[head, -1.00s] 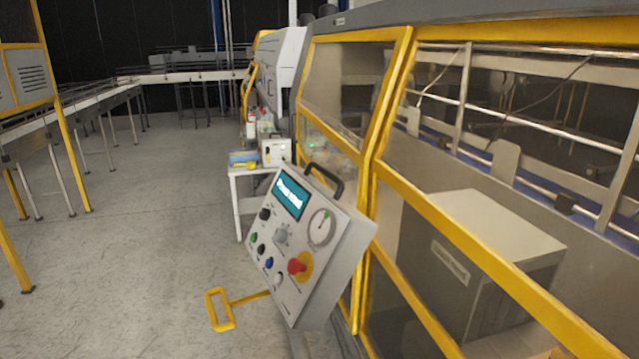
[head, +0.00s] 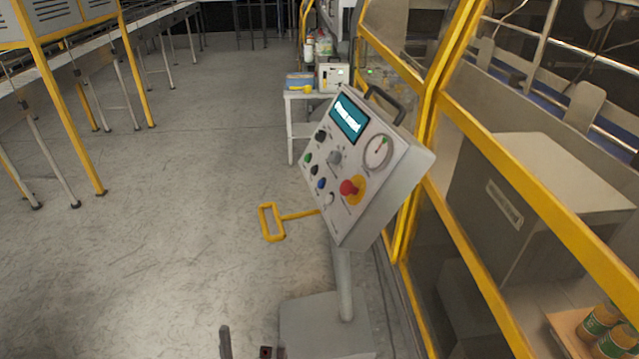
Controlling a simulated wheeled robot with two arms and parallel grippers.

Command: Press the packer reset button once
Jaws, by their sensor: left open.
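The packer's control panel (head: 392,185) is a tilted grey box on a post, right of the middle in the head view. Its face carries a green button (head: 308,159), a black button (head: 314,170), a blue button (head: 321,183) and a white button (head: 329,199). Their labels are too small to read, so I cannot tell which is reset. A red mushroom knob (head: 348,187) on yellow sits to their right. My left gripper (head: 245,346) shows only its dark fingertips at the bottom edge, apart and empty, well below the panel. My right gripper is out of view.
The yellow-framed machine guard (head: 520,204) stands close behind and right of the panel. A yellow handle (head: 272,222) sticks out left of the post. The panel's base (head: 318,325) stands on the floor. A small white table (head: 290,97) is behind.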

